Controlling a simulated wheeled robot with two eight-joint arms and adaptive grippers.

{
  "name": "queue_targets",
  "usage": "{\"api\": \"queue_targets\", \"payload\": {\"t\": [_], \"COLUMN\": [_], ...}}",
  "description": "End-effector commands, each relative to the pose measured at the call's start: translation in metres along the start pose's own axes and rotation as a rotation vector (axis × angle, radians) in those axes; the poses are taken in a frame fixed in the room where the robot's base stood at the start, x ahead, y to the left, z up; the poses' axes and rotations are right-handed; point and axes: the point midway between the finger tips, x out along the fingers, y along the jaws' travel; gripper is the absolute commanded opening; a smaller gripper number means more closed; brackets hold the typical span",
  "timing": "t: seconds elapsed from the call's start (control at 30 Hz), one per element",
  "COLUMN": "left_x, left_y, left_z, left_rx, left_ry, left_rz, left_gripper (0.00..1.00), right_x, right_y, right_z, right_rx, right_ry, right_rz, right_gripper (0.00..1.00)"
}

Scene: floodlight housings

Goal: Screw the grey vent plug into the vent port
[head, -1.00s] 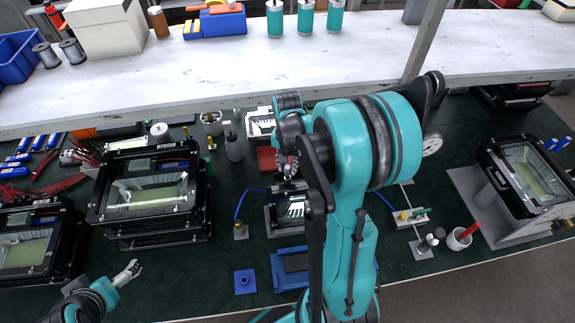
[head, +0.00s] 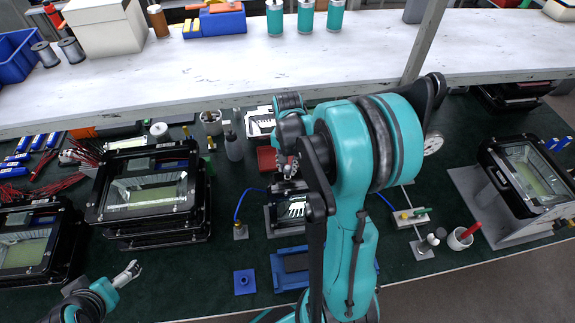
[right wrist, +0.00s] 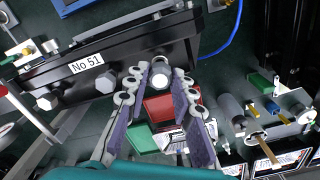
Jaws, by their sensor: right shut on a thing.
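The black floodlight housing (head: 292,209) stands in the middle of the bench in the head view. In the right wrist view its side (right wrist: 105,72) carries a "No 51" label and large bolt heads. My right gripper (head: 287,168) is at the housing's far side, mostly behind my own arm in the head view. In the right wrist view my right gripper (right wrist: 160,78) is shut on the grey vent plug (right wrist: 159,81), whose round pale end shows between the fingertips, close against the housing wall. The vent port is hidden. My left gripper (head: 128,271) is at the lower left, away from the housing; its jaws are too small to judge.
Stacked black housings (head: 150,195) stand left, and another housing on a grey stand (head: 530,180) is right. A blue cable (head: 240,208) runs beside the middle housing. A blue block (head: 245,282) lies in front.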

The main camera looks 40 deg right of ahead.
Motion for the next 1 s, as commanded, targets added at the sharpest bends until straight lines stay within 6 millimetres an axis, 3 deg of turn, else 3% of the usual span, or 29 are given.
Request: {"api": "queue_targets", "payload": {"t": [0.93, 0.97, 1.0], "left_x": [0.019, 0.019, 0.018], "left_y": [0.000, 0.000, 0.000], "left_z": [0.014, 0.013, 0.013], "left_rx": [0.000, 0.000, 0.000], "left_ry": [0.000, 0.000, 0.000], "left_rz": [0.000, 0.000, 0.000], "left_gripper": [1.00, 1.00, 1.00], "right_x": [0.025, 0.024, 0.024], "right_y": [0.000, 0.000, 0.000], "right_z": [0.000, 0.000, 0.000], "right_rx": [0.000, 0.000, 0.000], "right_ry": [0.000, 0.000, 0.000], "right_rz": [0.000, 0.000, 0.000], "right_gripper": [0.04, 0.29, 0.40]}}
